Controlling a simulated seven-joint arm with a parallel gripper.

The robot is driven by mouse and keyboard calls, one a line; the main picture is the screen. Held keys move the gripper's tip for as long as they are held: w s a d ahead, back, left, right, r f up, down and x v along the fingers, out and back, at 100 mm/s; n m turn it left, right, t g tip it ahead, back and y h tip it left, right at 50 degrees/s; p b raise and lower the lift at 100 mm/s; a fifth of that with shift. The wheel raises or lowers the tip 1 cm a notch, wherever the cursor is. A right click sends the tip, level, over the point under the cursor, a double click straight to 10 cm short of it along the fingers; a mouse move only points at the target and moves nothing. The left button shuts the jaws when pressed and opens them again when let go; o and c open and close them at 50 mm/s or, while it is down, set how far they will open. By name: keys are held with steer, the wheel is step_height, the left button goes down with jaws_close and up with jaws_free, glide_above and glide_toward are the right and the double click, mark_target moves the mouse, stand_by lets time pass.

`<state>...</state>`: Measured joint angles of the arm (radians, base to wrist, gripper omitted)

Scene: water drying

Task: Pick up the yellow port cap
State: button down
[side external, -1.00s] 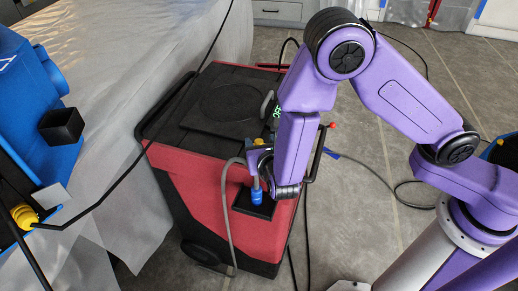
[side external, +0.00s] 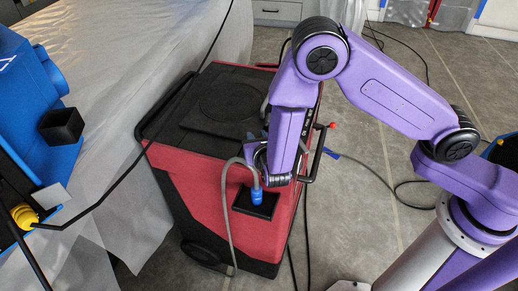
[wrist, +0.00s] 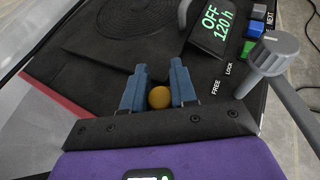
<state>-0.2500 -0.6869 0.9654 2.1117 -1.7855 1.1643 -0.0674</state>
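The yellow port cap (wrist: 159,97) is a small round knob in the wrist view. It shows between the two blue fingers of my gripper (wrist: 158,86). The fingers stand apart, one on each side of the cap, with very little space beside it. I cannot tell whether they touch it. In the side external view, my gripper (side external: 258,160) is low over the right part of the red and black machine (side external: 190,165). The cap is hidden there.
A blue plug (side external: 257,195) with a grey hose stands in the black recess of the machine. The wrist view shows a lit display (wrist: 217,22), coloured buttons (wrist: 253,29) and a grey knob (wrist: 276,53) to the right. A yellow fitting (side external: 24,215) is on blue equipment at the far left.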

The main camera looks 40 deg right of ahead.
steer(key=shift+r, duration=0.15)
steer(key=shift+r, duration=1.5)
steer(key=s+d+r, duration=0.5)
steer(key=s+r, duration=0.4)
steer(key=s, duration=0.4)
steer(key=shift+d+r, duration=0.2)
steer(key=shift+r, duration=0.15)
